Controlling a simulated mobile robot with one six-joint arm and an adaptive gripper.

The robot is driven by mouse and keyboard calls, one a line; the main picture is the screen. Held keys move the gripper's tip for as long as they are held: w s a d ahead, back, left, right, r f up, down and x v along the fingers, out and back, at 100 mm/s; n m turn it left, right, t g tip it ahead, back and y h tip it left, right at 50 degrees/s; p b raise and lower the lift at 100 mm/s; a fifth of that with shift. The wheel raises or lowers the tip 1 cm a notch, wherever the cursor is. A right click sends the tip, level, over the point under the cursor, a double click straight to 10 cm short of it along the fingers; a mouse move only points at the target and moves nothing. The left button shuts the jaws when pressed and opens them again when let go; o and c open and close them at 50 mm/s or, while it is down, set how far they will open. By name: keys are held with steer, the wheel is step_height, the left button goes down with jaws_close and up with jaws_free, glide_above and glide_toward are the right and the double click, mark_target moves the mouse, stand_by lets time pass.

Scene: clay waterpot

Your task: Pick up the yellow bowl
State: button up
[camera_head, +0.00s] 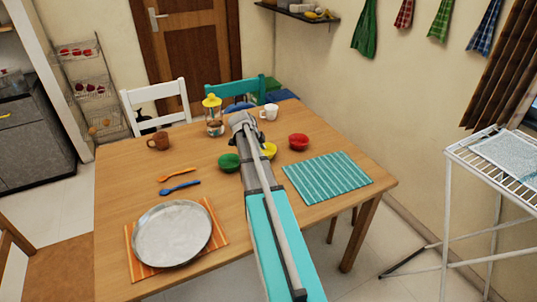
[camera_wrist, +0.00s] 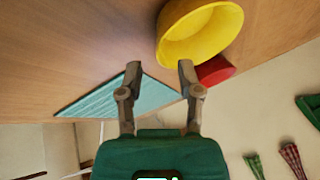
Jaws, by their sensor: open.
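The yellow bowl (camera_head: 269,149) stands on the wooden table, partly hidden behind my arm in the head view. It shows large at the top of the wrist view (camera_wrist: 198,32), close to the right finger. My gripper (camera_wrist: 160,72) is open with nothing between its fingers. In the head view my arm reaches over the table, and the fingers themselves are hard to make out there. I cannot tell whether the right fingertip touches the bowl.
A green bowl (camera_head: 229,162) is left of my arm and a red bowl (camera_head: 298,142) right of the yellow one. A yellow-topped jar (camera_head: 213,115), a white mug (camera_head: 269,112) and a brown mug (camera_head: 159,141) stand farther back. A teal striped mat (camera_head: 327,178) lies right; a metal plate (camera_head: 172,234) sits front left.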

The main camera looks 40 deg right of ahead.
mark_target(265, 152)
steer(key=shift+b+x, duration=1.25)
steer(key=shift+x, duration=0.35)
steer(key=shift+s+d+f+b, duration=0.1)
steer(key=shift+d+f+b, duration=0.1)
steer(key=shift+f+b, duration=0.5)
jaws_close()
